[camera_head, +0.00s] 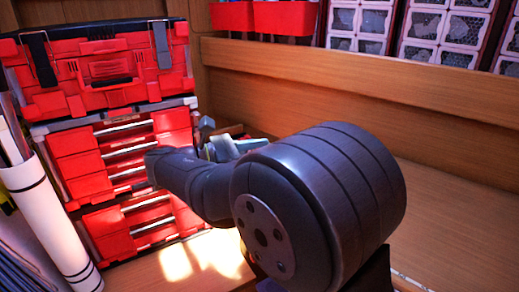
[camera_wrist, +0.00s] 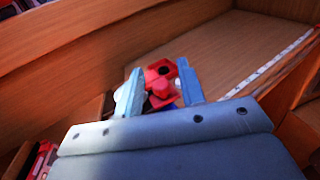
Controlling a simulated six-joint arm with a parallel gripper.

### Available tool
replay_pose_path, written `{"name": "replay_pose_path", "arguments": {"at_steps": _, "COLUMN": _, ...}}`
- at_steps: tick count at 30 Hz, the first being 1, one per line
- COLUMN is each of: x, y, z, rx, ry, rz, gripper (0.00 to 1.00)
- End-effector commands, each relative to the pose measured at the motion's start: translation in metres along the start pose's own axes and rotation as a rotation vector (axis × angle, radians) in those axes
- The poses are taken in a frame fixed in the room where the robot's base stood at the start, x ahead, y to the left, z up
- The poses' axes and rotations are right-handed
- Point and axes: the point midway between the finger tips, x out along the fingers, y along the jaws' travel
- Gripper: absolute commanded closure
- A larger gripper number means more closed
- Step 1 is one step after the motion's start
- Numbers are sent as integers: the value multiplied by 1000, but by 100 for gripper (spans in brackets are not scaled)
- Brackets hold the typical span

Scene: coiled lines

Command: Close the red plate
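No red part stands out clearly as the red plate. A red tool chest (camera_head: 120,150) with several drawers stands at the left in the head view. A small red thing with dark round openings (camera_wrist: 162,73) shows between and beyond my fingers in the wrist view. My gripper (camera_wrist: 159,90) has its two pale blue fingers spread apart. I see no clear contact between the fingers and the red thing. In the head view my gripper (camera_head: 228,148) is mostly hidden behind my dark arm, to the right of the chest.
White rolls (camera_head: 45,205) stand at the front left, beside the chest. A wooden ledge (camera_head: 350,80) runs along the back, with red bins (camera_head: 285,17) and clear-fronted boxes (camera_head: 440,30) above it. The wooden surface (camera_head: 450,215) at the right is clear.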

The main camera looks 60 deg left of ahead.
Motion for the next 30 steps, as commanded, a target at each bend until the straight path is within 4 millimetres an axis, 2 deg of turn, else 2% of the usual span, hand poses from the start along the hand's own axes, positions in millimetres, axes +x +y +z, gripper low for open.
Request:
{"name": "replay_pose_path", "arguments": {"at_steps": 5, "x": 0, "y": 0, "z": 14, "rx": 3, "ry": 1, "rz": 0, "gripper": 64}}
{"name": "replay_pose_path", "arguments": {"at_steps": 9, "x": 0, "y": 0, "z": 44, "rx": 6, "ry": 1, "rz": -1, "gripper": 64}}
{"name": "replay_pose_path", "arguments": {"at_steps": 21, "x": 64, "y": -45, "z": 87, "rx": 4, "ry": 1, "rz": -3, "gripper": 64}}
{"name": "replay_pose_path", "arguments": {"at_steps": 30, "x": 93, "y": -64, "z": 108, "rx": 1, "ry": 0, "rz": -1, "gripper": 64}}
